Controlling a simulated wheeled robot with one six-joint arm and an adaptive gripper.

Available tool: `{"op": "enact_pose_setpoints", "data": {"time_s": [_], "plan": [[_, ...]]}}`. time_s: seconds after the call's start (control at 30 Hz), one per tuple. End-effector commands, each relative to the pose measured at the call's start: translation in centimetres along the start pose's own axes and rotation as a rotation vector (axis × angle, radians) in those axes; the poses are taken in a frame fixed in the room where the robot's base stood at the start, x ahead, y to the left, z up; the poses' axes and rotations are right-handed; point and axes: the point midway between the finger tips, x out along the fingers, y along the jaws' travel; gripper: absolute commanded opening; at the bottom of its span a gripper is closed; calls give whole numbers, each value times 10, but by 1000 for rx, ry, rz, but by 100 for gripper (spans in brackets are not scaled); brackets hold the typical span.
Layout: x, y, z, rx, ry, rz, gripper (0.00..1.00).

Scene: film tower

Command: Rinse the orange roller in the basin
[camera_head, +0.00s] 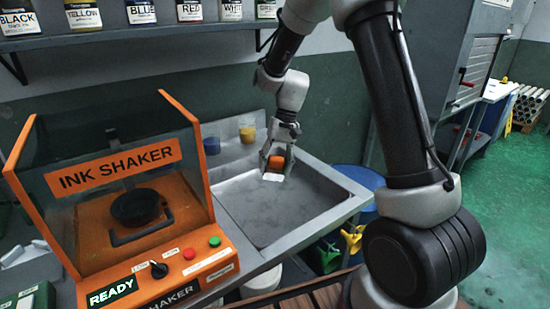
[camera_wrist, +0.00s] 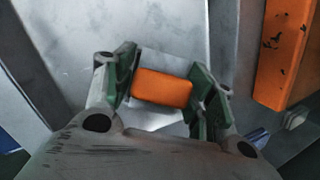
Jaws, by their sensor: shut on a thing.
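The orange roller (camera_head: 276,162) is held in my gripper (camera_head: 278,160) above the far part of the metal basin (camera_head: 225,190). A small white piece shows just under the roller in the head view. In the wrist view the roller (camera_wrist: 162,88) sits between the two green-padded fingers of my gripper (camera_wrist: 165,90). The basin floor (camera_wrist: 100,40) shows grey beyond it. I cannot tell whether the roller touches the basin floor or any water.
An orange ink shaker (camera_head: 190,255) stands left of the basin, its display reading READY. Ink jars (camera_head: 83,14) line a shelf above. A blue barrel (camera_head: 362,178) stands right of the basin.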

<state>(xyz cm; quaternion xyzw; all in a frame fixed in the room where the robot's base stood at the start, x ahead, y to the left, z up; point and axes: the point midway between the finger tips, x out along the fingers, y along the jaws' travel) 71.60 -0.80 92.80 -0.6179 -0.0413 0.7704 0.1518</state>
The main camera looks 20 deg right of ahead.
Motion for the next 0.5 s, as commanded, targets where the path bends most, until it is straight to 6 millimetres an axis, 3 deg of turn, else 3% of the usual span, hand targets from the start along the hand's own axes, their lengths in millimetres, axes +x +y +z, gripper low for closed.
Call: {"op": "enact_pose_setpoints", "data": {"time_s": [0.5], "plan": [[48,13,-12,0,-2,0,33]]}}
